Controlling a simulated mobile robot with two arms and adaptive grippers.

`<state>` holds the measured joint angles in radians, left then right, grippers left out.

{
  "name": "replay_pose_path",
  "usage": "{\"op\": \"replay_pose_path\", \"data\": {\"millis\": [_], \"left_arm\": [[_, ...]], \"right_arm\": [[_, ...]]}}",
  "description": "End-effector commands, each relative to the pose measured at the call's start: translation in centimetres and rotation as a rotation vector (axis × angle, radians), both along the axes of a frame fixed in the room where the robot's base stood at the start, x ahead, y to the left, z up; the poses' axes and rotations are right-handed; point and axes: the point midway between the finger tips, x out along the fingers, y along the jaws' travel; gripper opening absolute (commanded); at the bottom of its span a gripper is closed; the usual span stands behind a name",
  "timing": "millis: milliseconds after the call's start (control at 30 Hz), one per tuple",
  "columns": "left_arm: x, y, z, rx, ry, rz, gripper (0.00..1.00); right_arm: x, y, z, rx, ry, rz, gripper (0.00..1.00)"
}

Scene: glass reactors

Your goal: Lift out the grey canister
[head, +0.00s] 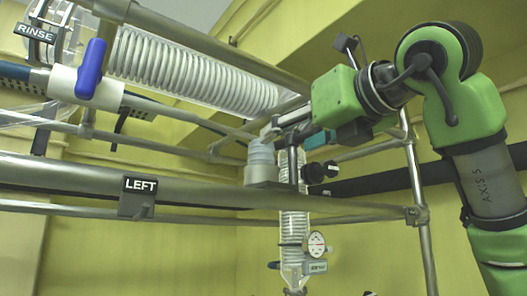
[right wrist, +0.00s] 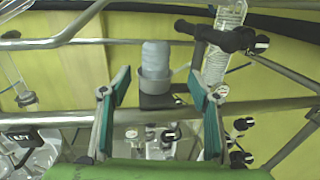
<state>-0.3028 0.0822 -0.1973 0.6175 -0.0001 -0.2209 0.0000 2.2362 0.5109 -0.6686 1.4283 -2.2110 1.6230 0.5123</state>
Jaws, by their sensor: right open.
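The grey canister (head: 261,155) stands upright in a grey cup-shaped holder (head: 262,175) on the frame, its lower part hidden by the holder wall. In the right wrist view the canister (right wrist: 155,57) and holder (right wrist: 154,86) appear ahead, between the two finger lines. My right gripper (head: 273,130) reaches in from the right near the canister's top; its exact gap to it is hard to tell. In the right wrist view the right gripper (right wrist: 160,88) is open, with teal-padded fingers apart and nothing between them. My left gripper is not in view.
Metal rails cross around the holder, including a thick one with a LEFT sign (head: 139,197). A glass coil condenser (head: 190,72) lies above left, near a blue valve handle (head: 91,69). A vertical glass coil (head: 293,230) and black knobs (head: 322,170) stand close right of the holder.

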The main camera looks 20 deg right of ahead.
Motion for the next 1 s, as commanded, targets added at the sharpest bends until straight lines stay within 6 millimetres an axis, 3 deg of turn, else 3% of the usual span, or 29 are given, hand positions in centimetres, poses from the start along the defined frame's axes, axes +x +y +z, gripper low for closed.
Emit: {"op": "replay_pose_path", "data": {"millis": [100,200,367,533,733,867,1000], "left_arm": [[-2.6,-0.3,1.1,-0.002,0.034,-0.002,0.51],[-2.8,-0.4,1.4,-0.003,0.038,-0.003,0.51],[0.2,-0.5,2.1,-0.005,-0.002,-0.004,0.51],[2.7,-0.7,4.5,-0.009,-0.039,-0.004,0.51],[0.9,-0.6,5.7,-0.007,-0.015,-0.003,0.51],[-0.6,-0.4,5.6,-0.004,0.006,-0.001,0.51],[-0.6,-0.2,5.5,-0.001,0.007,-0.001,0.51]], "right_arm": [[2.3,0.5,0.2,-0.002,0.006,0.0,0.56],[3.3,0.7,0.1,-0.002,0.006,0.001,0.56],[4.1,0.9,0.2,-0.002,0.005,0.001,0.56],[6.0,1.7,0.9,-0.003,0.005,0.002,0.56],[8.3,2.2,0.7,-0.002,0.006,0.001,0.56],[8.7,2.3,0.5,-0.002,0.003,0.001,0.56],[8.7,2.3,0.5,-0.002,0.003,0.001,0.56]]}}
